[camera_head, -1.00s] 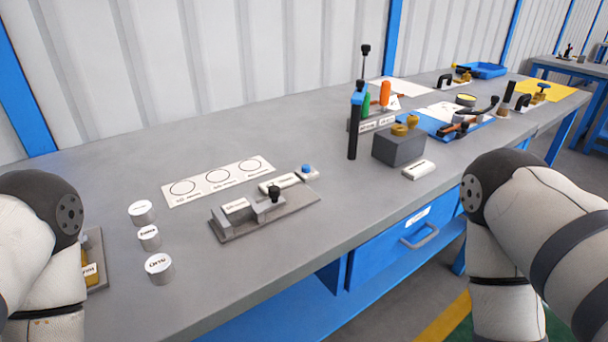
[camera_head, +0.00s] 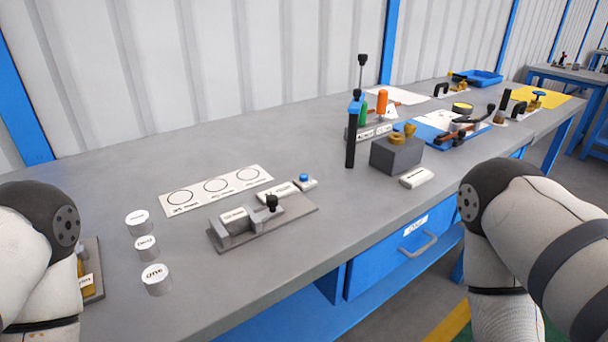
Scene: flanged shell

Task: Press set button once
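A small blue button (camera_head: 305,177) sits on a pale block towards the back of the grey workbench, right of the middle of the fixture. A pale labelled plate (camera_head: 278,191) lies beside it on the left. It cannot be read whether the label says "set". A grey fixture (camera_head: 262,220) with a black knob (camera_head: 271,202) stands just in front. My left arm comes in at the left edge and my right arm at the right edge. Both grippers are out of the picture, and neither arm is near the button.
Three white-topped cylinders (camera_head: 155,279) stand at the left front. A white card with three circles (camera_head: 217,190) lies behind the fixture. A grey block (camera_head: 397,154), a tool rack (camera_head: 372,130) and a blue tray (camera_head: 450,125) stand to the right. A blue drawer (camera_head: 400,250) is below the bench edge.

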